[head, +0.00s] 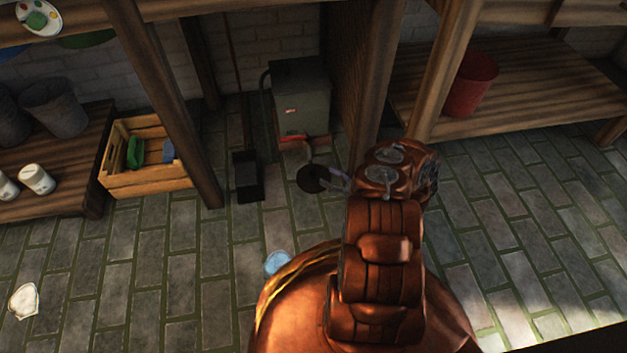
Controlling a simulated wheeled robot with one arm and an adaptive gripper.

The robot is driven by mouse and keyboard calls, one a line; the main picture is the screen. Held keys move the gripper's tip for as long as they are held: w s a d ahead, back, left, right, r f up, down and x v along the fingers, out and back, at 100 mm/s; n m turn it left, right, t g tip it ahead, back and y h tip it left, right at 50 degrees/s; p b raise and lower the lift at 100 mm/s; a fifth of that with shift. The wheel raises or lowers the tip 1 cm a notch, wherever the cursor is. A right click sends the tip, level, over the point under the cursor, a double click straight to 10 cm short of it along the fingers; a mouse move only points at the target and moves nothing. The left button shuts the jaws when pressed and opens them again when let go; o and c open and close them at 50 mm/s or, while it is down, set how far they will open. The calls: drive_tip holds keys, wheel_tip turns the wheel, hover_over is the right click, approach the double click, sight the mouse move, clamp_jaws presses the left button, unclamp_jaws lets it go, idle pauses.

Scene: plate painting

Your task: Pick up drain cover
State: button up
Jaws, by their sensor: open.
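A dark round disc (311,179), which looks like the drain cover, is on or just above the stone floor in front of the grey metal box. My gripper (336,180) reaches in from the right, its grey fingers beside the disc's right edge. The fingers are open, and the frame does not show the disc held between them. My copper arm and wrist hide the floor to the right of the disc. I cannot tell whether the fingers touch the disc.
A grey metal box (301,95) and a dark dustpan (247,177) stand behind. A wooden crate (147,178) is at the left, a red bucket (472,84) on the right shelf. A light blue round thing (277,262) lies on the floor. The left floor is mostly clear.

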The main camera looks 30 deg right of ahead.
sight(313, 171)
wheel_tip(313, 171, down, 3)
drive_tip(key=shift+b, duration=0.45)
drive_tip(key=shift+w+a+r, duration=0.1)
drive_tip(key=shift+w+r, duration=0.15)
drive_tip(key=shift+w, duration=0.1)
drive_tip(key=shift+b+x, duration=0.55)
drive_tip(key=shift+x, duration=2.8)
clamp_jaws()
